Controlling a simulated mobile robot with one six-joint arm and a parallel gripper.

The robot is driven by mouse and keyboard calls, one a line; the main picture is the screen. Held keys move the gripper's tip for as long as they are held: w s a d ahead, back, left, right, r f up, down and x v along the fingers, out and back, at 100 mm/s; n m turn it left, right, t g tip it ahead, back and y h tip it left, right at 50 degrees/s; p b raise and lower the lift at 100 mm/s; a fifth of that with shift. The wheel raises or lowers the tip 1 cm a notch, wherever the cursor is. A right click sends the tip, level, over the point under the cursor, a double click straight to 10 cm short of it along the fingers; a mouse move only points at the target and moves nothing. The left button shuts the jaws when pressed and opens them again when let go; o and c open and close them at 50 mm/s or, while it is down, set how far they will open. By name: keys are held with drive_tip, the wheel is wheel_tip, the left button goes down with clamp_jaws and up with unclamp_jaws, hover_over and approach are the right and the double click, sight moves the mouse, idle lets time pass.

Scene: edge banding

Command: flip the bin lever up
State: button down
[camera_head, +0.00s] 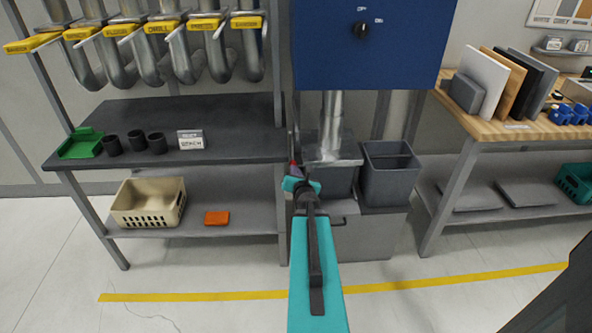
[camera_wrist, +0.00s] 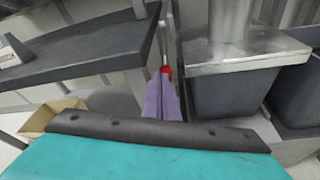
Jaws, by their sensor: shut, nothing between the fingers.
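The bin lever shows in the wrist view as a thin rod with a red knob (camera_wrist: 166,71) at its near end. It is beside the left grey bin (camera_wrist: 228,96), which has a metal cover (camera_wrist: 245,53) and a pipe above it. My gripper (camera_wrist: 164,80) has purple fingers, shut and empty, with their tips right at the red knob. I cannot tell whether they touch it. In the head view my gripper (camera_head: 294,168) is left of the covered bin (camera_head: 333,181), and the lever is mostly hidden there.
A dark-topped shelf unit (camera_head: 215,118) stands close on the left, its post near my gripper. An open grey bin (camera_head: 389,178) is right of the covered one. A blue cabinet (camera_head: 340,65) is above. A wooden workbench (camera_head: 500,115) stands at right. Floor in front is clear.

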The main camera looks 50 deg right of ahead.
drive_tip(key=p+v, duration=0.2)
drive_tip(key=v, duration=0.1)
drive_tip(key=shift+a+r, duration=0.1)
drive_tip(key=shift+r, duration=0.1)
idle(0.3)
